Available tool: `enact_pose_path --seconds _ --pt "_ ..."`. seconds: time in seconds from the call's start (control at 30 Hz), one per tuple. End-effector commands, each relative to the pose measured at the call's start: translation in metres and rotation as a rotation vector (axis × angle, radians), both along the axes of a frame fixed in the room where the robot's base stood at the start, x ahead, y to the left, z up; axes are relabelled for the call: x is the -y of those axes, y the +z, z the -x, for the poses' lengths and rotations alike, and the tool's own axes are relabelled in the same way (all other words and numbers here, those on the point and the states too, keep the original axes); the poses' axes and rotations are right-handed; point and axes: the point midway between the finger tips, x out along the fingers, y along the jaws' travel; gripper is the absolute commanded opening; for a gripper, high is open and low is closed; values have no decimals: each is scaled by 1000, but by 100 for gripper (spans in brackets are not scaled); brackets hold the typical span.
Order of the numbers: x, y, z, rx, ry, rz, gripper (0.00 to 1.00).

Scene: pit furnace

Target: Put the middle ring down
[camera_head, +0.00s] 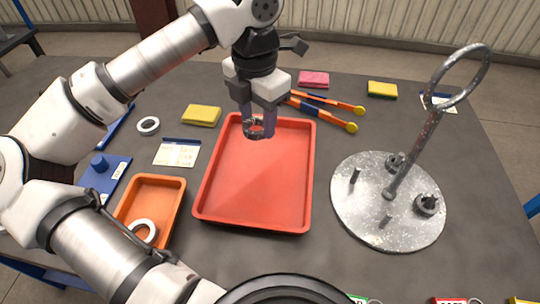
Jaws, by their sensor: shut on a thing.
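My gripper (259,124) is over the far part of the red tray (308,180), fingers pointing down. It is shut on a small greyish ring (254,133), which I take as the middle ring. The fingers partly cover this ring. It looks to be above the tray floor, but I cannot tell how high. A white ring (148,125) lies on the table at the left. Another white ring (152,232) lies in the small orange tray (178,190), partly hidden by my arm.
A speckled grey round stand (350,205) with a leaning rod and large loop (432,100) rises at the right. Orange-handled tools (330,113) lie behind the red tray. Yellow sponges (202,115), a pink block (314,79), a card (177,152) and a blue fixture (104,175) surround it.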

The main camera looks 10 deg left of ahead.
Motion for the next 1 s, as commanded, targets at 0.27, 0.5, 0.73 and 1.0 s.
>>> enact_pose_path --seconds 0.27,0.5,0.73,1.0 --pt "-26 54 12 -1 289 2 17" --pt "-27 2 14 -4 300 4 18" --pt "-26 -59 14 -4 299 6 18" --pt "-27 -101 13 0 301 4 18"
